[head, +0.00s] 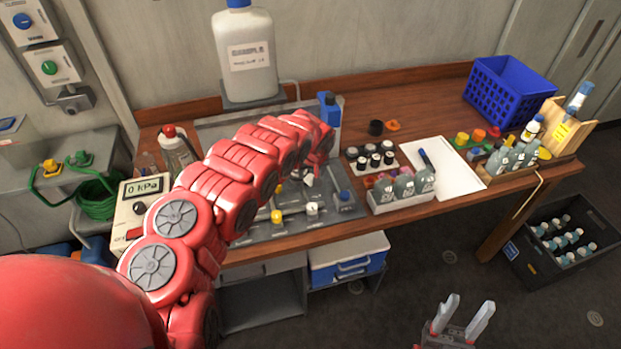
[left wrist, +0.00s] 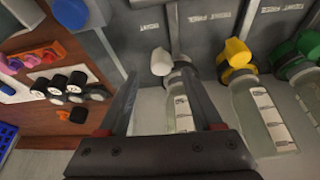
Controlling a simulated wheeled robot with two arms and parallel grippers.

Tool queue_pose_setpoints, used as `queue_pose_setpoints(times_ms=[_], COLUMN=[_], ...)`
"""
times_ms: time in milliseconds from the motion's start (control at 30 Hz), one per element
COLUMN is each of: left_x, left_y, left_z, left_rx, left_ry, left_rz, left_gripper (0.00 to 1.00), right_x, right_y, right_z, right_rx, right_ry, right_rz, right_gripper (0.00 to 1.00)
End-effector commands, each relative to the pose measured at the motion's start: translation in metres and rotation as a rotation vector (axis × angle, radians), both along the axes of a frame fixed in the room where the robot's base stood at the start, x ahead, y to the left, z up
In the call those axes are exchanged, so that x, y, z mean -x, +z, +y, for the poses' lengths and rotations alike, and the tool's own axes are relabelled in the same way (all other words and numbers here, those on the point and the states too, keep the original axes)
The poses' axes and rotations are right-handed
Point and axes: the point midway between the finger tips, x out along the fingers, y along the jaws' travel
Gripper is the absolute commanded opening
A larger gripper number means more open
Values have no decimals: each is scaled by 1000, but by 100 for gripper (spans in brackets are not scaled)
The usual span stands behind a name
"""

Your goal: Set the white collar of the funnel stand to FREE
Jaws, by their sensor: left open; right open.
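The white collar (left wrist: 161,62) shows in the left wrist view, above a clear bottle with a white label (left wrist: 180,108). It sits below a grey panel (left wrist: 145,30) of the stand that carries TIGHT and FREE lettering. My left gripper (left wrist: 159,76) is open, its two fingers on either side of the white collar with gaps showing. Whether they touch it I cannot tell. In the head view my red left arm hides the left gripper and part of the stand. My right gripper (head: 462,318) is open and empty at the bottom, over the floor.
A yellow collar (left wrist: 236,57) and a green collar (left wrist: 302,50) stand to the right of the white one. A large white container (head: 246,60) stands at the back.

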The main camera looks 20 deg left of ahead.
Motion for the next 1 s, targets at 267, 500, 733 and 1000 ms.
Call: queue_pose_setpoints(times_ms=[267,500,733,1000], left_x=[-10,-11,-12,-12], left_y=[-24,-34,-34,-34], left_z=[1,6,8,8], left_rx=[6,-1,-4,-4], left_ry=[0,3,4,3], left_rz=[-2,1,0,0], left_gripper=[67,67,67,38], right_x=[0,0,0,0], right_y=[2,2,2,1], right_z=[0,0,0,0], right_rx=[0,0,0,0], right_ry=[0,0,0,0], right_rz=[0,0,0,0], right_gripper=[50,50,50,50])
